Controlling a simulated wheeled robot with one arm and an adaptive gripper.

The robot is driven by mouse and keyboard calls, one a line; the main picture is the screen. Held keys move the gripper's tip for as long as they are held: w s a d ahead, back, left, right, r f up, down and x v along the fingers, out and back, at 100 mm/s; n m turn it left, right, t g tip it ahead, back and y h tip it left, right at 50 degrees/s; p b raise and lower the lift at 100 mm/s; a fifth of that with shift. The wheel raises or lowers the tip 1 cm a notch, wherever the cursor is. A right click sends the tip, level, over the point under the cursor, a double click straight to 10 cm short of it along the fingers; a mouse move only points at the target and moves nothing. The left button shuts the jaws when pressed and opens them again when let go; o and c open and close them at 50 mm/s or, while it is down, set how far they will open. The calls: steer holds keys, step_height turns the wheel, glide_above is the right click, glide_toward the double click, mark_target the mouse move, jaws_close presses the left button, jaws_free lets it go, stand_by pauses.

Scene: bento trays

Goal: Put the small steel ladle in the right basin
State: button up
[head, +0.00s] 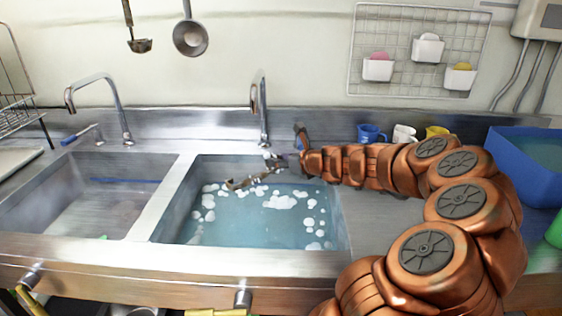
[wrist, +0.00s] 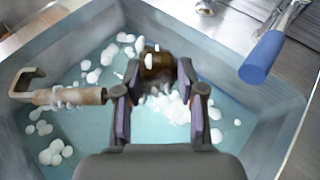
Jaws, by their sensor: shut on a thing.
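My gripper (wrist: 160,105) is over the right basin (head: 343,215), which holds bluish water with white suds. In the wrist view, its fingers are shut on what looks like the small steel ladle. A wooden handle (wrist: 75,97) with a metal hook at its end runs left from the left finger. A dark, shiny round part (wrist: 158,65), likely the bowl, shows between and beyond the fingertips. In the head view the ladle (head: 240,183) lies low over the suds, hook end to the left. I cannot tell if it touches the water.
The left basin (head: 165,195) is beside it across a steel divider. A tap (head: 263,105) stands behind the right basin; a blue-handled lever (wrist: 262,57) is near my gripper. Mugs (head: 371,133) and a blue tub (head: 515,170) are right. Two utensils (head: 190,38) hang on the wall.

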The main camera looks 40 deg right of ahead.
step_height(320, 180, down, 5)
steer(key=b, duration=0.4)
steer(key=shift+r, duration=0.2)
steer(key=o, duration=1.3)
steer(key=shift+c, duration=0.2)
steer(key=shift+r, duration=0.1)
steer(key=v, duration=1.2)
